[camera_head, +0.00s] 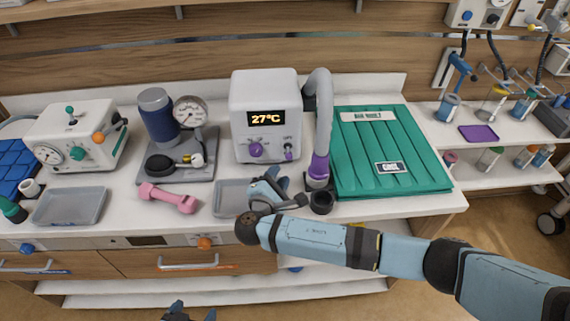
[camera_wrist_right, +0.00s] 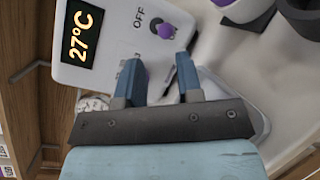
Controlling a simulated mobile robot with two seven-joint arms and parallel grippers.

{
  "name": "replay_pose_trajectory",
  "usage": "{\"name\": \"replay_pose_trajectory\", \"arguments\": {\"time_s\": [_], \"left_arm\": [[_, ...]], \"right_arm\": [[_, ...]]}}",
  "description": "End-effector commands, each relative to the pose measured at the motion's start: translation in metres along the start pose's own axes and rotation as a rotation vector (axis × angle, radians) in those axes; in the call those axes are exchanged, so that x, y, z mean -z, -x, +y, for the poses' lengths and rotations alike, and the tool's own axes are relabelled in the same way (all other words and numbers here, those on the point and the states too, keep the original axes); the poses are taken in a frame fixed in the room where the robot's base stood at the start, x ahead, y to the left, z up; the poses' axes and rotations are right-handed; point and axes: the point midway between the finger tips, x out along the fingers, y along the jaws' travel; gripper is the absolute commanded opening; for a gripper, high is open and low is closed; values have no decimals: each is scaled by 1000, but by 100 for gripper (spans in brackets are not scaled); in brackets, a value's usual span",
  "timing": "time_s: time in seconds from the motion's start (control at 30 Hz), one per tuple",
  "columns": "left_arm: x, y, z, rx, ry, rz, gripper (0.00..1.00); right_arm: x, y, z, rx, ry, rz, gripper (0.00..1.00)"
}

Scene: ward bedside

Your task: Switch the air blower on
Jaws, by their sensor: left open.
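The air blower (camera_head: 243,108) is a white box with an orange 27°C display. Its front has a larger purple knob (camera_head: 255,150) at lower left and a small purple switch (camera_head: 288,153) at lower right. In the right wrist view the switch (camera_wrist_right: 165,30) sits beside the word OFF, beyond the fingertips; its setting is unclear. The larger knob is mostly hidden behind a finger there. My right gripper (camera_wrist_right: 160,72) is open and empty, facing the blower's front; in the head view it (camera_head: 268,182) is just below the knobs. My left gripper (camera_head: 188,315) shows only partly at the bottom edge.
A grey hose (camera_head: 325,110) with a purple end stands right of the blower, beside a green folded pad (camera_head: 385,150). A grey tray (camera_head: 228,200) lies under my right gripper. A pink dumbbell (camera_head: 168,198) and a pressure gauge (camera_head: 190,111) stand left.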

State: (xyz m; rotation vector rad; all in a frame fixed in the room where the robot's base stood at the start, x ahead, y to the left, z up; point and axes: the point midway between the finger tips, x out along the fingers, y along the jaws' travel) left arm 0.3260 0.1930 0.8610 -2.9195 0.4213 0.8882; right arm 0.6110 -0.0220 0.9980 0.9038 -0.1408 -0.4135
Motion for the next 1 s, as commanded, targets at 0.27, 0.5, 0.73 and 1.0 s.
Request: {"name": "replay_pose_trajectory", "arguments": {"time_s": [0.27, 0.5, 0.73, 1.0], "left_arm": [[-2, -3, 1, -2, -1, 6, 81], [-1, -3, 0, 0, -1, 8, 81], [-1, -3, -1, 1, -1, 8, 81], [-3, -4, -1, 2, -2, 5, 81]], "right_arm": [[0, 39, -1, 1, -1, 1, 33], [0, 44, 0, 0, 0, -1, 33], [0, 43, 0, 1, 0, -1, 33], [0, 54, -10, 71, -53, 39, 33]]}}
